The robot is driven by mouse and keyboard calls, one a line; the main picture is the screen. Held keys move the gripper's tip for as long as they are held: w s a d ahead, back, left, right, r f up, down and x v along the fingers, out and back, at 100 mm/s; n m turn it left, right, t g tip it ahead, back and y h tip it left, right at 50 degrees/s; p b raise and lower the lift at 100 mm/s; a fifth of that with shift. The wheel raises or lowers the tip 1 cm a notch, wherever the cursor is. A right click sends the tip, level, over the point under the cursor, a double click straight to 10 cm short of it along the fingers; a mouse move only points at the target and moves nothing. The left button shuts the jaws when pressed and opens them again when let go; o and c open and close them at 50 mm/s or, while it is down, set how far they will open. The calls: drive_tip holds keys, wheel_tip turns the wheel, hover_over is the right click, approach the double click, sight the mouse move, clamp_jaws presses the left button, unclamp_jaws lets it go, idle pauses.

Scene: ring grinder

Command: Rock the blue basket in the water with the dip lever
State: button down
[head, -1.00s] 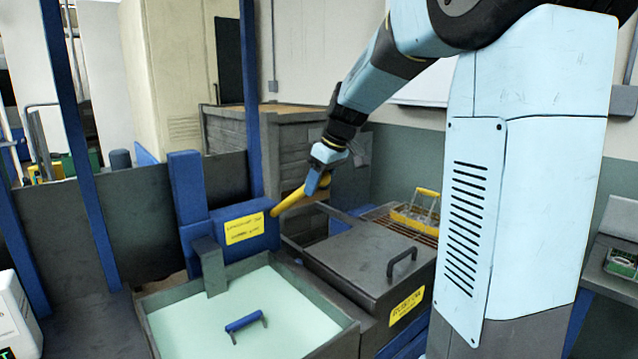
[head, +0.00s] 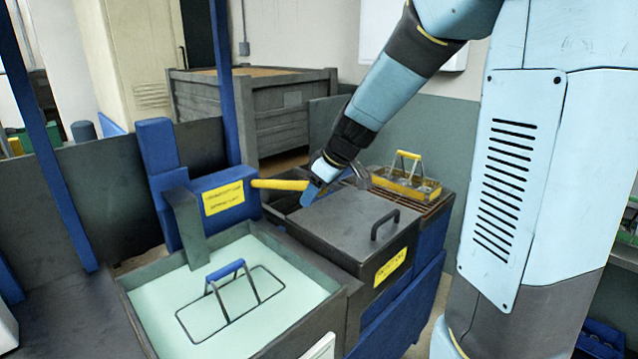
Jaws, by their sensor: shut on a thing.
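The dip lever (head: 278,184) is a yellow bar that sticks out to the right from a blue housing (head: 214,198) with a yellow label. My gripper (head: 312,192) is shut on the lever's right end, and the lever lies about level. The blue basket's handle (head: 226,269) stands above pale water in the grey tank (head: 330,281). The basket's thin dark rim (head: 268,270) shows at the water surface. Its lower part is hidden in the water.
A dark lidded box (head: 350,229) with a handle stands right of the tank. Behind it, a yellow basket (head: 405,183) sits on a brown grate. A large grey crate (head: 265,118) stands at the back. A grey post (head: 187,227) rises at the tank's back edge.

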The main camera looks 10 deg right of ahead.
drive_tip(key=shift+c, duration=2.4)
unclamp_jaws()
drive_tip(key=shift+r, duration=0.1)
drive_tip(key=v, duration=1.3)
drive_tip(key=shift+s+d+r, duration=0.15)
drive_tip(key=shift+s+r, duration=0.05)
